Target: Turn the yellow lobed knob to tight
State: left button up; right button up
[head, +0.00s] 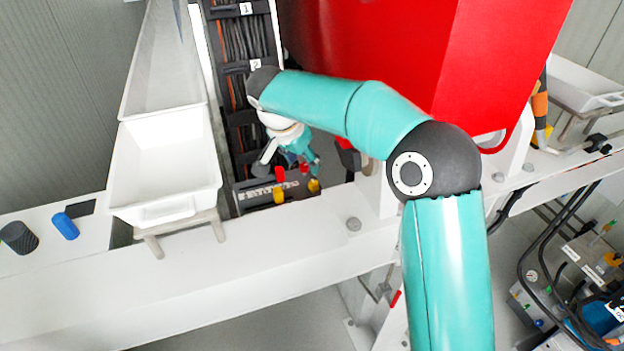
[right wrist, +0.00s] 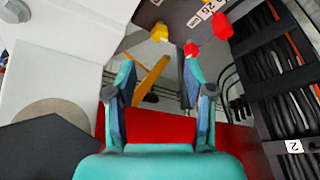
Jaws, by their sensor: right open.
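A yellow knob (right wrist: 160,32) shows in the right wrist view, beyond and above my open fingertips; its lobes are too small to make out clearly. In the head view, two yellow knobs, one at the left (head: 279,195) and one at the right (head: 314,185), sit at a dark panel (head: 256,194). I cannot tell which of them is the lobed one. My right gripper (head: 303,162) reaches down close above the panel, partly hidden by its own wrist. In the wrist view the right gripper (right wrist: 159,70) is open with nothing between its fingertips. My left gripper is not in view.
Red knobs (right wrist: 191,49) sit beside the yellow one. A cable rack (head: 240,60) runs behind the gripper. A large red housing (head: 390,45) stands to the right. A white bin (head: 160,175) stands left, by a blue object (head: 65,226) on the white beam.

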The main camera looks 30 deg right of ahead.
aim_at(313, 184)
jog(key=p+x, duration=0.1)
jog(key=x, duration=0.9)
jog(key=shift+d+f+p, duration=0.15)
jog(key=shift+p, duration=0.25)
grip_shut()
jog(key=shift+d, duration=0.1)
